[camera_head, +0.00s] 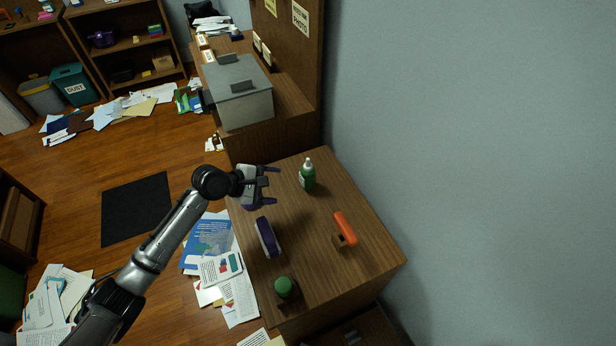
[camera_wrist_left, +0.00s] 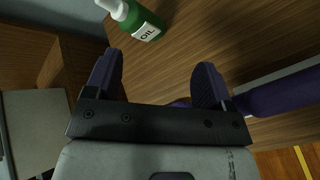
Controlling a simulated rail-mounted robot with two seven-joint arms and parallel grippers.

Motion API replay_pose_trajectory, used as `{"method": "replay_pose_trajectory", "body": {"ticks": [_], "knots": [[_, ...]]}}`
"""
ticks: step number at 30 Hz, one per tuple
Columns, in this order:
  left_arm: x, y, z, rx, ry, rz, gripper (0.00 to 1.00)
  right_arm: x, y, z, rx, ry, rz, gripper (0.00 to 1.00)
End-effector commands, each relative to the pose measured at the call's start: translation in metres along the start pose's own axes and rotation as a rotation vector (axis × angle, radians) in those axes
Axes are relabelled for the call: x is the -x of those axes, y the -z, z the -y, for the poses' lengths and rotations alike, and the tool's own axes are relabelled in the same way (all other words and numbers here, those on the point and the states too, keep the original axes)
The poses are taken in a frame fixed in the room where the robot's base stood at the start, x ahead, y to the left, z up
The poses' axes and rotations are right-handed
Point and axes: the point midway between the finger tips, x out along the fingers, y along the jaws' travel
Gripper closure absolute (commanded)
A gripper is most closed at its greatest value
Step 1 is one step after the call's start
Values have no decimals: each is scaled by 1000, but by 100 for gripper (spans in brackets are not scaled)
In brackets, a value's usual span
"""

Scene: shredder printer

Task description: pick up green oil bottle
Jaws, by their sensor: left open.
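The green oil bottle (camera_head: 308,178) with a white cap stands upright on the wooden table (camera_head: 350,205), near its far edge. My left gripper (camera_head: 272,177) is open and empty, to the left of the bottle and apart from it. In the left wrist view the bottle (camera_wrist_left: 143,22), with its "OIL" label, shows at the top, beyond the open fingers (camera_wrist_left: 160,85) and left of centre. My right gripper is not in view.
On the table are a purple and white object (camera_head: 267,238), an orange-handled item (camera_head: 345,229) and a green-topped item (camera_head: 285,289). A grey machine (camera_head: 240,92) stands behind on another desk. A wall bounds the right side. Papers litter the floor.

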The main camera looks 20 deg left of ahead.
Motion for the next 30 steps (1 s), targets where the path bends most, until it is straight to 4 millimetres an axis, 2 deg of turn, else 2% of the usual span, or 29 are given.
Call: {"method": "replay_pose_trajectory", "body": {"ticks": [3,6,12,16,24,30], "knots": [[-2,11,-8,334,-36,62,24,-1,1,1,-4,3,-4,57],[-2,18,-14,559,-58,108,24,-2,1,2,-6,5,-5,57],[-2,28,-22,825,-80,165,24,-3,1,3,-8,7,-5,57],[-14,29,-25,885,-84,179,24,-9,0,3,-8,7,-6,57],[-60,24,-31,892,-84,181,24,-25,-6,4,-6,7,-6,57],[-80,21,-35,890,-83,180,24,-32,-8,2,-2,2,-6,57]]}}
